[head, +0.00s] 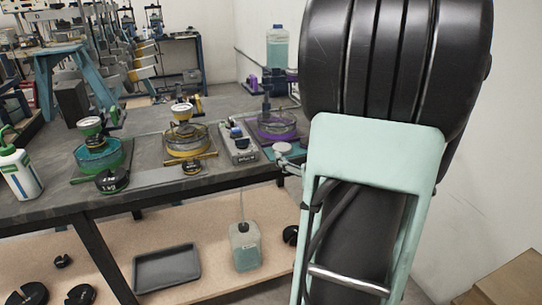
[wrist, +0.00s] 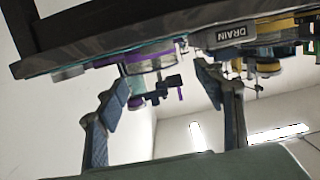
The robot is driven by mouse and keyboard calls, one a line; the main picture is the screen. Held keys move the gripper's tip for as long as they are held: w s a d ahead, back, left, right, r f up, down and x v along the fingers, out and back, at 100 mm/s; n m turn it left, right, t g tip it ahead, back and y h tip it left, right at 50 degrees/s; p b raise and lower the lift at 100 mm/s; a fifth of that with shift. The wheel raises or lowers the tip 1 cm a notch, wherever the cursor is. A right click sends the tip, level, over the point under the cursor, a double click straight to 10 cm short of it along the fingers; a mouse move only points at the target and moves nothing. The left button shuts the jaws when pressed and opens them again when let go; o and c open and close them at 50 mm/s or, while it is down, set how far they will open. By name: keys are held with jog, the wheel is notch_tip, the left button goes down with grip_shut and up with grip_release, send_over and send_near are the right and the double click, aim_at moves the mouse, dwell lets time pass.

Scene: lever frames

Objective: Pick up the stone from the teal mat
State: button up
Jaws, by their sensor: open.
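A teal mat (head: 270,152) lies at the right end of the bench, partly under the purple-ringed dish (head: 270,125) and partly hidden by my arm. A pale grey rounded object (head: 283,147) is on its front part; it may be the stone, but it is too small to be sure. In the wrist view a similar pale object (wrist: 68,73) shows at the bench edge, left of the purple dish (wrist: 150,62). My gripper (wrist: 163,85) is open and empty in the wrist view, its fingers apart below the bench edge in the picture. My arm hides most of the gripper in the head view.
A grey device (head: 238,145), a yellow-ringed dish (head: 186,140), a teal-ringed dish (head: 98,155), black weights (head: 112,181) and a white bottle (head: 18,172) crowd the bench. A grey tray (head: 166,268) and a jug (head: 245,246) are on the lower shelf.

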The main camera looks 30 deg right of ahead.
jog(key=s+f, duration=0.2)
jog(key=s, duration=0.1)
jog(key=b, duration=0.1)
send_near(283, 147)
jog(key=shift+w+d+f, duration=0.3)
jog(key=shift+w, duration=0.3)
jog(key=shift+w+d+f, duration=0.25)
jog(key=shift+w+f, duration=0.05)
jog(key=shift+w, duration=0.35)
jog(key=x, duration=0.2)
jog(key=b+x, duration=0.1)
jog(key=x, duration=0.1)
jog(key=shift+w+a+r, duration=0.2)
jog(key=shift+a, duration=0.15)
jog(key=shift+w+d, duration=0.2)
jog(key=shift+w, duration=0.3)
jog(key=c, duration=1.3)
jog(key=shift+r, duration=0.1)
